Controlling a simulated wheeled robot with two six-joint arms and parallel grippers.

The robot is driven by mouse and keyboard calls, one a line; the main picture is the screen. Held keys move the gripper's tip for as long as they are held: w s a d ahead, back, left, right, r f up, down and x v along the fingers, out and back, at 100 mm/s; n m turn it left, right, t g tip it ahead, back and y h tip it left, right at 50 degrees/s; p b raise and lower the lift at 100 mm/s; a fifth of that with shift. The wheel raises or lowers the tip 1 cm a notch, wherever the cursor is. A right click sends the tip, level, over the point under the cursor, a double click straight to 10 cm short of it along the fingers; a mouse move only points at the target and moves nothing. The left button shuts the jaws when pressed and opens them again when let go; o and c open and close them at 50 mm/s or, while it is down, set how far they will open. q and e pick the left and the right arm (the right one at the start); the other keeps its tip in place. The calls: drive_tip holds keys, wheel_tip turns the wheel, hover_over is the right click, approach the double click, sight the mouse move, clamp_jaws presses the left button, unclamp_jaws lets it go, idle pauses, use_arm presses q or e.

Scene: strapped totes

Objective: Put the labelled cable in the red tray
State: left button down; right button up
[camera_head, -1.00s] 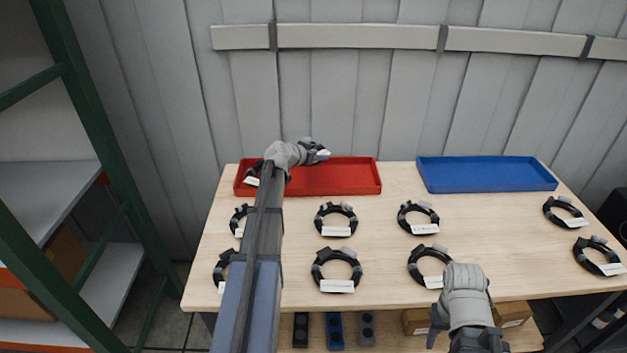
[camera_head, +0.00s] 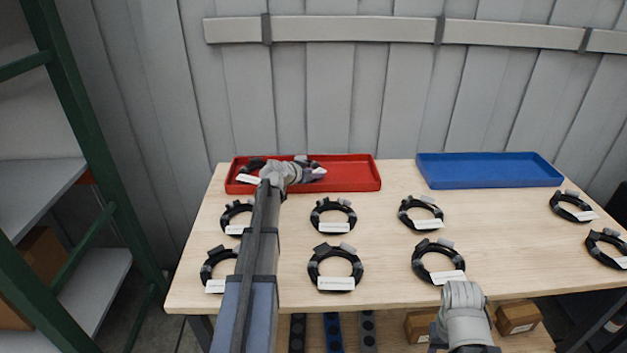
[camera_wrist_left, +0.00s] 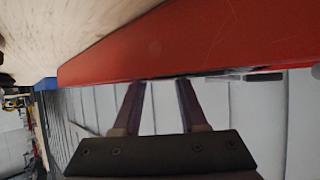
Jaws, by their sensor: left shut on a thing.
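The red tray (camera_head: 350,173) lies at the back left of the table. My left gripper (camera_head: 312,172) is in or just over the tray, shut on a cable. Only dark bits and a pale label-like patch (camera_head: 319,171) of that cable show beside it. In the left wrist view the tray's wall (camera_wrist_left: 150,50) hides the tips of the left fingers (camera_wrist_left: 160,90) and what they hold. Another black cable with a white label (camera_head: 248,179) lies in the tray's left end. My right gripper (camera_head: 437,344) is at the bottom edge, mostly cut off.
Several coiled black cables with white labels, such as one coil (camera_head: 333,214), lie in two rows on the wooden table (camera_head: 385,240). A blue tray (camera_head: 490,171) stands empty at the back right. A green-framed shelf (camera_head: 85,180) is at the left. A panelled wall is behind.

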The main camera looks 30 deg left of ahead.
use_arm(q)
drive_tip(key=shift+r, duration=0.1)
drive_tip(key=shift+f+b, duration=0.35)
drive_tip(key=shift+f, duration=0.15)
drive_tip(key=shift+c, duration=2.2)
unclamp_jaws()
drive_tip(key=shift+r, duration=0.1)
drive_tip(key=shift+r, duration=0.1)
drive_tip(key=shift+r+p, duration=0.3)
drive_tip(key=shift+p, duration=0.2)
drive_tip(key=p+v, duration=0.5)
drive_tip(key=v, duration=0.7)
drive_tip(key=shift+p, duration=0.35)
